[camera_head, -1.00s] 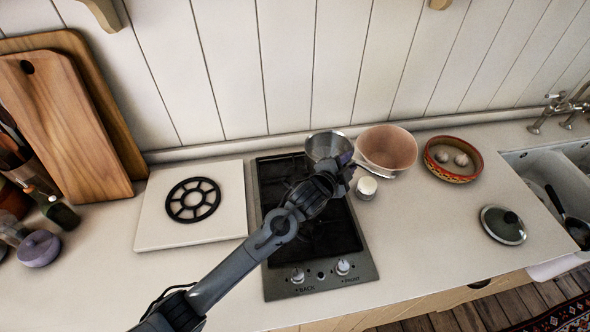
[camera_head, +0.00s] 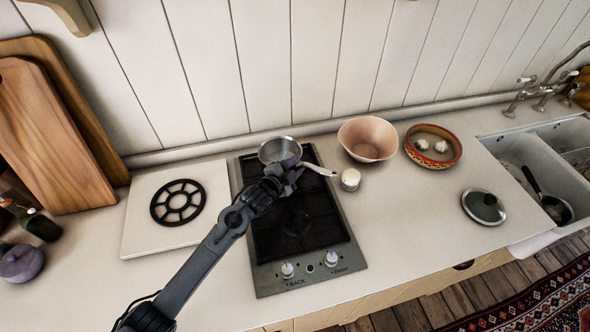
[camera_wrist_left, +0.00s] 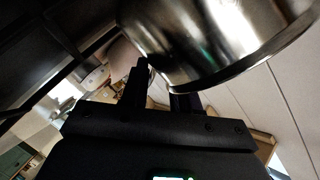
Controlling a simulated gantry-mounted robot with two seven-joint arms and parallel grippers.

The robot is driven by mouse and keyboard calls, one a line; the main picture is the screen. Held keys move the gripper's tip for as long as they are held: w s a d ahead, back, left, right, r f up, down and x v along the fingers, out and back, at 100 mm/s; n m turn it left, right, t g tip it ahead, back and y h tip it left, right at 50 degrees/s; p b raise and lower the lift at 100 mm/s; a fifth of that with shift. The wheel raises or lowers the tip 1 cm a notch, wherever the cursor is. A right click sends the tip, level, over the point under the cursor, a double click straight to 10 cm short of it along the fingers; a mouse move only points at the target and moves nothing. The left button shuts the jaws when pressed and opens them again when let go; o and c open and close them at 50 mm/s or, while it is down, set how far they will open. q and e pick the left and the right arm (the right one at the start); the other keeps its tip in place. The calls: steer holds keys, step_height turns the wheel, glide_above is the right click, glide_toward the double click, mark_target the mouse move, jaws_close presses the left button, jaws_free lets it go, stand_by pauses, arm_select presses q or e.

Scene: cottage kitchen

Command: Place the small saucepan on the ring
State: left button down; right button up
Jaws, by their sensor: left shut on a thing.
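The small saucepan (camera_head: 281,150) is a shiny metal pan over the back of the dark hob (camera_head: 300,222); its pale handle points right. My left gripper (camera_head: 288,174) is shut on the saucepan at its near side; the exact grip is hard to see. In the left wrist view the pan's metal side (camera_wrist_left: 225,45) fills the top, close beyond the fingers (camera_wrist_left: 165,90). Whether the pan's base touches the hob cannot be told. A black spoked ring (camera_head: 178,181) lies on a white square board (camera_head: 140,235), left of the hob. My right gripper is not in view.
A white-topped small jar (camera_head: 350,180) stands just right of the hob, near the handle. A pink bowl (camera_head: 367,139), a patterned dish (camera_head: 433,146) with garlic and a lid (camera_head: 484,207) are further right. Wooden boards (camera_head: 50,140) lean at left.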

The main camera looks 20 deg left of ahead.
arm_select(q)
steer(key=shift+f, duration=0.85)
steer(key=shift+f, duration=0.1)
steer(key=c, duration=0.8)
jaws_free()
steer(key=shift+f, duration=0.1)
steer(key=shift+r, duration=0.2)
steer(key=shift+p+v, duration=0.45)
steer(key=shift+v, duration=5.6)
